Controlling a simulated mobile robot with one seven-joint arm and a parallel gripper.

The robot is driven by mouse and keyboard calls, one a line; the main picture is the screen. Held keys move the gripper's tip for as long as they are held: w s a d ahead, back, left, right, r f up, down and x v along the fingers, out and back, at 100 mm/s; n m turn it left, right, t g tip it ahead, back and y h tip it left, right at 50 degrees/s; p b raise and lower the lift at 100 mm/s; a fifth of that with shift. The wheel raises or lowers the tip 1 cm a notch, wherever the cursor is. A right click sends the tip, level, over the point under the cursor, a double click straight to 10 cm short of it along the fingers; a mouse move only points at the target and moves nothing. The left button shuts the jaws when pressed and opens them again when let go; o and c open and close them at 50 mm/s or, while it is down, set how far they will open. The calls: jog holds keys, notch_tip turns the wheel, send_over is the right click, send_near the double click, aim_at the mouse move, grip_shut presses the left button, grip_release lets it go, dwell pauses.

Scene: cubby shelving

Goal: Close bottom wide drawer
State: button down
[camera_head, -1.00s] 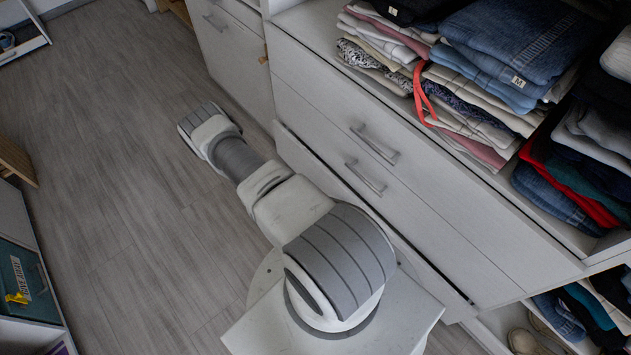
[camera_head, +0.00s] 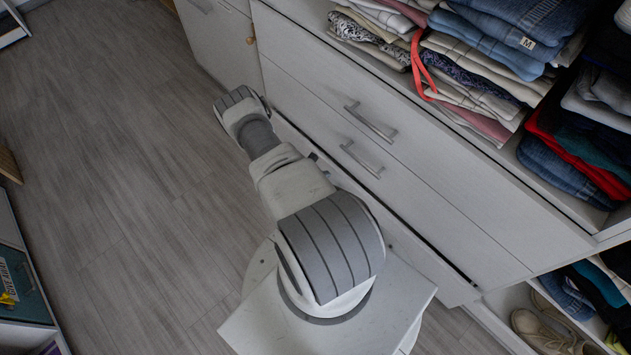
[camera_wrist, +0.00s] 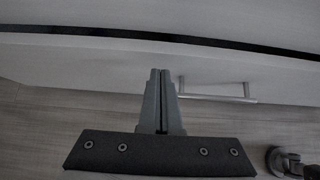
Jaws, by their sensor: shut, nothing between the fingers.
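The bottom wide drawer (camera_head: 449,284) is white and stands slightly out from the cabinet, with a thin dark gap along its top edge. Much of it is hidden behind my arm in the head view. In the wrist view the drawer front (camera_wrist: 100,65) spans the picture under the dark gap, and its bar handle (camera_wrist: 218,98) lies just right of the fingers. My gripper (camera_wrist: 160,73) is shut and empty, its tips at the drawer front; I cannot tell whether they touch it. The gripper is not clearly visible in the head view.
Above are closed white drawer fronts with bar handles (camera_head: 371,122) (camera_head: 361,158). Folded clothes (camera_head: 480,75) fill the shelf above them. Shoes (camera_head: 545,332) sit in a low cubby at the lower right. The wood floor (camera_head: 120,160) at left is clear; another unit (camera_head: 22,285) stands at the left edge.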

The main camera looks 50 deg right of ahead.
aim_at(335, 167)
jog(key=shift+s+d, duration=0.1)
jog(key=shift+d, duration=0.65)
jog(key=shift+d, duration=0.1)
jog(key=d, duration=0.3)
jog(key=shift+s+d+b, duration=0.15)
jog(key=shift+s+b, duration=0.05)
jog(key=shift+b, duration=0.2)
jog(key=shift+d+r, duration=0.1)
jog(key=shift+d, duration=0.1)
